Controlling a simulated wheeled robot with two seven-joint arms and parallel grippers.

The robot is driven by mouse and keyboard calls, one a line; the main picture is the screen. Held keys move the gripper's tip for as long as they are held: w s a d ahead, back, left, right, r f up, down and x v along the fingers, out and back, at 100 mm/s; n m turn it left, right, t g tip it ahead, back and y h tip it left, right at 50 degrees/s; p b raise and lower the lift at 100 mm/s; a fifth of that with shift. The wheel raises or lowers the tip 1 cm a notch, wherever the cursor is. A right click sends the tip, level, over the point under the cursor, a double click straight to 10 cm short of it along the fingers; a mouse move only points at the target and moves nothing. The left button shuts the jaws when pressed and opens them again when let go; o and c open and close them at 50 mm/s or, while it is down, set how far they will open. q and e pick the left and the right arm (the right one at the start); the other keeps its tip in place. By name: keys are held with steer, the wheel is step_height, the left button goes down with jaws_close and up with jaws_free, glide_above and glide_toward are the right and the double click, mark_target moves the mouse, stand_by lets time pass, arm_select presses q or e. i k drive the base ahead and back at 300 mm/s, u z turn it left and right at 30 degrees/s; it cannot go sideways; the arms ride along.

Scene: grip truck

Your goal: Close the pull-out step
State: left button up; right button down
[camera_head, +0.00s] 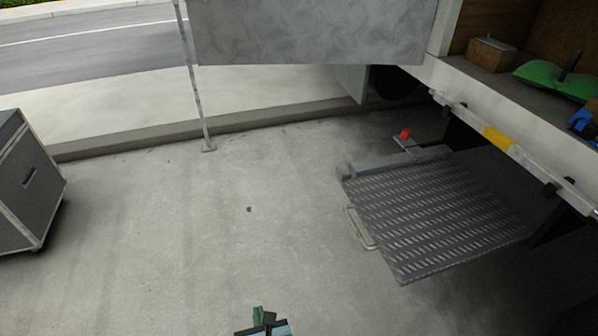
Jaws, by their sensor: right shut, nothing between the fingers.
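The pull-out step (440,215) is a dark metal tread plate with a raised diamond pattern. It sticks out to the left from under the truck's bed, above the concrete. A pale loop handle (360,228) is on its left edge. A red knob (405,134) stands on a small bracket just behind the step's far edge. My right gripper (262,316) shows at the bottom edge, below and left of the step and well apart from it. It is shut and empty. My left gripper is not in view.
The truck bed (470,80) overhangs the step, with a yellow-marked bar (500,140) along its edge. A grey case (28,185) stands at the left. A thin post (195,90) stands near the kerb. The concrete between case and step is clear.

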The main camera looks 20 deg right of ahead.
mark_target(428, 217)
steer(key=u, duration=0.05)
steer(key=i, duration=0.65)
steer(key=u, duration=1.4)
steer(key=i, duration=3)
steer(key=z, duration=4.45)
steer(key=i, duration=1.75)
